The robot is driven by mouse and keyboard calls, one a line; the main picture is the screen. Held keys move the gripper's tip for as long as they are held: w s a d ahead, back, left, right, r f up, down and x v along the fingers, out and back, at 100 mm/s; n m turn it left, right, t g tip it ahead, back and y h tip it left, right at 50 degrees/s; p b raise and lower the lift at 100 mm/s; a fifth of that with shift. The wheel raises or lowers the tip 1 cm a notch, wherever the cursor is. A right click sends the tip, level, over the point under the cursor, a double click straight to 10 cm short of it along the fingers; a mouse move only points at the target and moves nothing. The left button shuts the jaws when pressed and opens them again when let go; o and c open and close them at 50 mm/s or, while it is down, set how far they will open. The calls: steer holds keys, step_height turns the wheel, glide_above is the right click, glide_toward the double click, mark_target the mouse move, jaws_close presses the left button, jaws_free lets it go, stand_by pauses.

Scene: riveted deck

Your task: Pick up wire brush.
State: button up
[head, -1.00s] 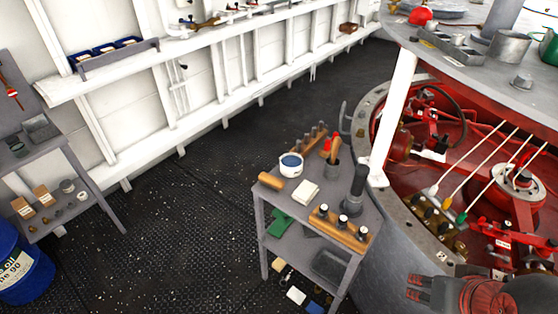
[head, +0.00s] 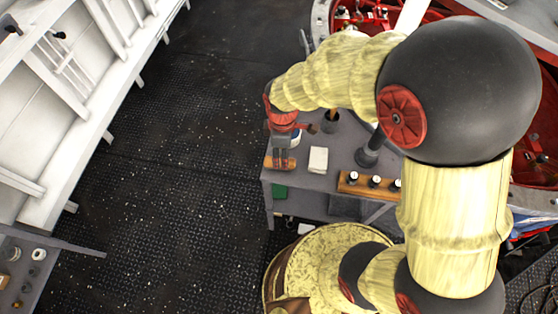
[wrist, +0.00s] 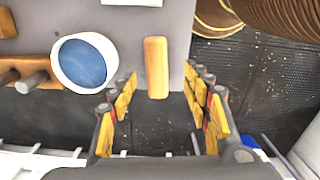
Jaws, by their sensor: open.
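The wire brush shows as a plain wooden block (wrist: 156,58) lying on the grey cart top, close to the cart's edge; its bristles are not visible. In the head view part of the brush (head: 268,163) shows beside my gripper, which hides much of it. My gripper (head: 284,160) is above the brush at the cart's near-left corner. In the wrist view my gripper (wrist: 160,84) is open, with yellow-padded fingers on either side of the brush's near end and gaps on both sides.
A white pot with blue contents (wrist: 84,62) stands close beside the left finger. Dark floor (head: 190,170) is open to the left.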

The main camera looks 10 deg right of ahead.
steer(key=shift+f, duration=0.85)
steer(key=f, duration=0.1)
steer(key=f+b, duration=0.1)
steer(key=f, duration=0.1)
steer(key=f+b, duration=0.1)
steer(key=f, duration=0.1)
steer(key=shift+w+a, duration=0.25)
steer(key=shift+w, duration=0.1)
steer(key=shift+r, duration=0.1)
steer(key=shift+c, duration=0.6)
steer(key=c, duration=1.1)
jaws_close()
